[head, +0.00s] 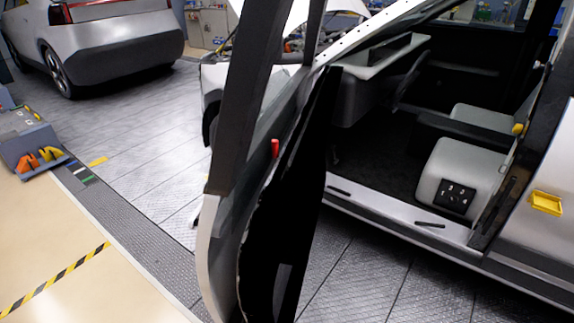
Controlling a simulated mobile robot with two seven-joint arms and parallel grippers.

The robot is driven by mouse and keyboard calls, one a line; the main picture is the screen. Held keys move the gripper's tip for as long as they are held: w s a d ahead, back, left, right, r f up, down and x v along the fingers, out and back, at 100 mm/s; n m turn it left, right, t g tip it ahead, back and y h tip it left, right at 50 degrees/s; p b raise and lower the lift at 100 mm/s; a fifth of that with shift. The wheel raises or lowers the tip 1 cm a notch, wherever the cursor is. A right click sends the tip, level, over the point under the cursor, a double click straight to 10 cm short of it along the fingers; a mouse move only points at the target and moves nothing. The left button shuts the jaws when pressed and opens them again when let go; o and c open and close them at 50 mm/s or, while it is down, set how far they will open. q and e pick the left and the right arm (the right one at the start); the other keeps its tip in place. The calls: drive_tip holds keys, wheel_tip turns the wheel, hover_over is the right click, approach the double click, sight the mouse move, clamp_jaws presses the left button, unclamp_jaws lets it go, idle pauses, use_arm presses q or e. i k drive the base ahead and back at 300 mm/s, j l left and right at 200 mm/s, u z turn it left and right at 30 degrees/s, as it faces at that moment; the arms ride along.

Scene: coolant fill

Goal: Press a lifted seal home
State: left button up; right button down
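An open car door (222,235) stands nearly edge-on in the middle of the head view. A dark, uneven edge runs down it beside a broad black area (290,190). I cannot tell which part of this is a seal, or whether any seal is lifted. A small red piece (275,148) sits on the door near its edge. The door opening behind shows a light sill (400,215) and a pillar frame with a row of small holes (385,29). Neither of my grippers is in view.
Inside the car are a grey seat or box with a black switch panel (455,196) and a dark floor. A second car (115,45) stands back left. Grey floor between is clear; a grey bin unit (30,140) is at left.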

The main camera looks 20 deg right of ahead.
sight(439, 225)
drive_tip(key=i+l, duration=0.15)
drive_tip(key=l, duration=0.25)
drive_tip(key=i+l, duration=0.1)
drive_tip(key=l, duration=0.25)
drive_tip(key=i+l+z, duration=0.1)
drive_tip(key=l, duration=0.3)
drive_tip(key=i+l, duration=0.2)
drive_tip(key=l, duration=0.15)
drive_tip(key=i+l, duration=0.1)
drive_tip(key=l, duration=0.25)
drive_tip(key=i+l+z, duration=0.1)
drive_tip(key=l, duration=0.3)
drive_tip(key=i+l, duration=0.2)
drive_tip(key=l, duration=0.15)
